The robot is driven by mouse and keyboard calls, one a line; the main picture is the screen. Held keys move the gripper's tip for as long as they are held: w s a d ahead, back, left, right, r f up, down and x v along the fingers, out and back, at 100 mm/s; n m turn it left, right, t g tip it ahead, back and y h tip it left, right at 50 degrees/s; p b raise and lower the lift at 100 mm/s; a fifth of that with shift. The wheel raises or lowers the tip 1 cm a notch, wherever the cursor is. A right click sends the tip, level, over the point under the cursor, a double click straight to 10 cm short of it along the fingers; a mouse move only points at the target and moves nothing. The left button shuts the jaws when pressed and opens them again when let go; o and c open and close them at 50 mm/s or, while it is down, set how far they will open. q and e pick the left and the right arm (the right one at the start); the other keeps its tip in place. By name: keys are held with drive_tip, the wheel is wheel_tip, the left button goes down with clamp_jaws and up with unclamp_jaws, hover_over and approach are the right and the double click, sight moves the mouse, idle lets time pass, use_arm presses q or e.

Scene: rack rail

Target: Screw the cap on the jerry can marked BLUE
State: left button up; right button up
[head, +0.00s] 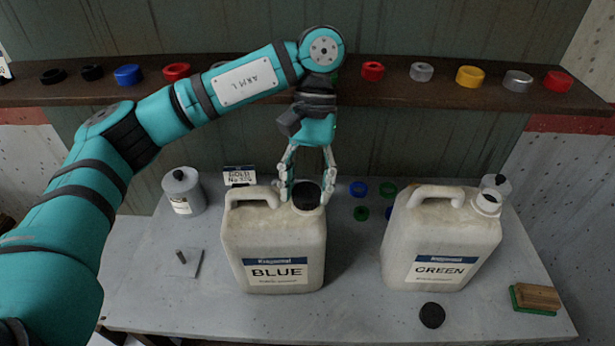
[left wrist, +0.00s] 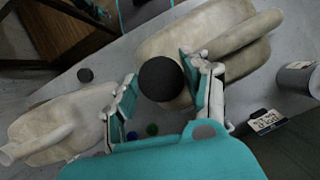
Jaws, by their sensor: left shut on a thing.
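The jerry can marked BLUE (head: 274,250) stands upright on the bench; its cream body also shows in the left wrist view (left wrist: 200,38). A black cap (head: 306,196) sits at the can's neck, and the left wrist view shows the cap (left wrist: 161,79) between my fingers. My left gripper (head: 308,190) comes down from above and is shut on this cap. The neck under the cap is hidden, so I cannot tell how far the cap is seated. My right gripper is not in view.
A jerry can marked GREEN (head: 440,245) stands to the right with its neck uncapped. Another black cap (head: 432,315) lies in front of it. A brush (head: 536,299) lies at the right edge. A grey canister (head: 183,192) stands left. A shelf (head: 440,96) with coloured caps runs behind.

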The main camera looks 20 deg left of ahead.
use_arm(q)
drive_tip(key=shift+r+m+y+p, duration=0.15)
drive_tip(key=shift+m+y+p, duration=0.25)
drive_tip(key=shift+m, duration=1.1)
drive_tip(key=o, duration=0.9)
drive_tip(key=shift+a, duration=0.1)
drive_tip(key=shift+f, duration=0.25)
